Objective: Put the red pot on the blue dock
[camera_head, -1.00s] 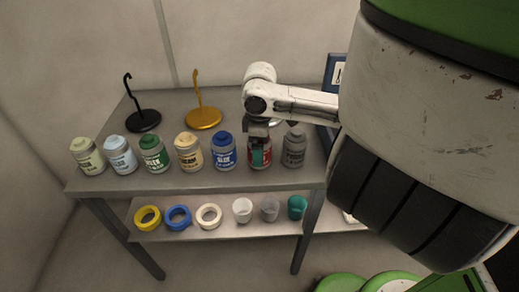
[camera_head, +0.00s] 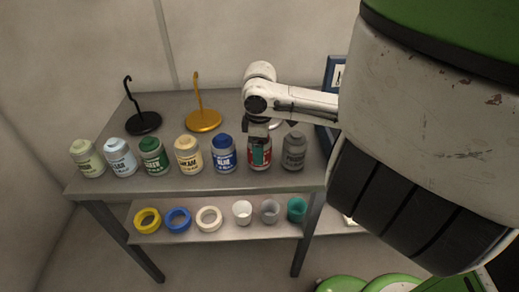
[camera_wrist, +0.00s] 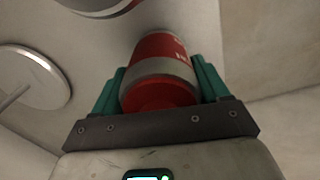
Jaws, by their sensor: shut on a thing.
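The red pot (camera_head: 267,160) stands upright in the front row on the upper shelf, between the blue pot and a dark grey pot. My gripper (camera_head: 259,150) comes down over it from above, with a green finger in front of its label. In the wrist view the red pot (camera_wrist: 160,72) sits between both green fingers of my gripper (camera_wrist: 160,85), which are shut on its sides. The pot seems to be still on the shelf. I cannot make out a blue dock in either view; my arm covers the right side of the head view.
Several other pots, including a blue one (camera_head: 223,153), stand in the row to the left; a dark grey pot (camera_head: 294,152) is close on the right. Black (camera_head: 143,122) and yellow (camera_head: 204,119) hook stands are behind. Rings and cups line the lower shelf (camera_head: 225,231).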

